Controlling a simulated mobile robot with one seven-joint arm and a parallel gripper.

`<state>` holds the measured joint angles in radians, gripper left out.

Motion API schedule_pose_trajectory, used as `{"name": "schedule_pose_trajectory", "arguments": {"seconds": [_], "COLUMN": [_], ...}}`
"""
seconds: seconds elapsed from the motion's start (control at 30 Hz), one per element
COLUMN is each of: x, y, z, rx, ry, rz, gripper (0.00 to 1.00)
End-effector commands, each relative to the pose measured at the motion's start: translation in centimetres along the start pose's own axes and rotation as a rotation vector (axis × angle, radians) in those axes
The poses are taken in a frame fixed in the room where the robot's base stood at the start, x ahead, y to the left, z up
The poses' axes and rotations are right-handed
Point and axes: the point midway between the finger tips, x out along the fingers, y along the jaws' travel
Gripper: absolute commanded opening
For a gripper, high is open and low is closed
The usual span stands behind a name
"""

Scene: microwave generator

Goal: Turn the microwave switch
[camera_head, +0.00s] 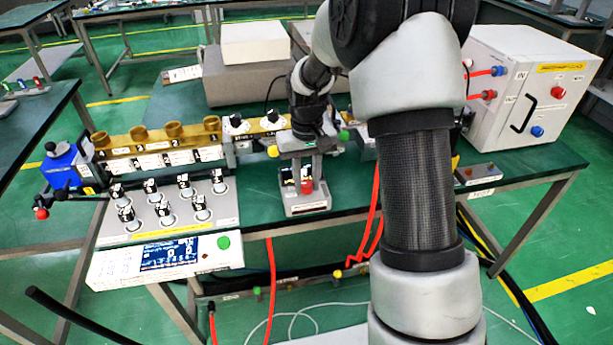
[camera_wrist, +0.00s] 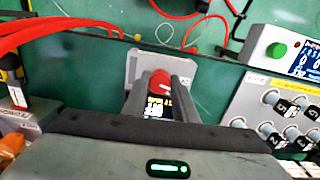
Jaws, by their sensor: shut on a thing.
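The microwave switch is a red knob (camera_head: 307,186) on a small grey box (camera_head: 308,206) near the front edge of the green table. The box has a small dark display, partly hidden by my gripper. My gripper (camera_head: 302,178) reaches down over the box from behind. In the wrist view the red knob (camera_wrist: 160,82) sits between the two grey fingertips of my gripper (camera_wrist: 161,86), which are closed on it. The grey box (camera_wrist: 150,66) shows behind the fingers. Whether the knob is turned cannot be told.
A panel with several knobs (camera_head: 230,222) and a display unit (camera_head: 165,258) stand left of the box. A brass-coloured rail (camera_head: 160,145) lies behind. A white cabinet (camera_head: 525,90) with red cables stands at the right. Red cables (camera_wrist: 60,28) hang near the table's front edge.

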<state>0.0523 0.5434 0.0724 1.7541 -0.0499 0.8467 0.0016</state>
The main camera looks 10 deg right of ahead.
Motion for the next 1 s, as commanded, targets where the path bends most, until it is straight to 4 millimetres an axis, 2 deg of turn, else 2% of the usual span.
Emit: {"name": "schedule_pose_trajectory", "arguments": {"seconds": [0.4,0.97,1.0], "x": [-0.17,-0.12,-0.12], "y": [0.05,0.02,0.02], "z": [-0.10,-0.15,-0.15], "rx": [-0.203,-0.238,-0.238], "ry": [0.003,0.004,0.004], "rz": [0.000,0.001,0.001], "gripper": [0.03,0.03,0.27]}}
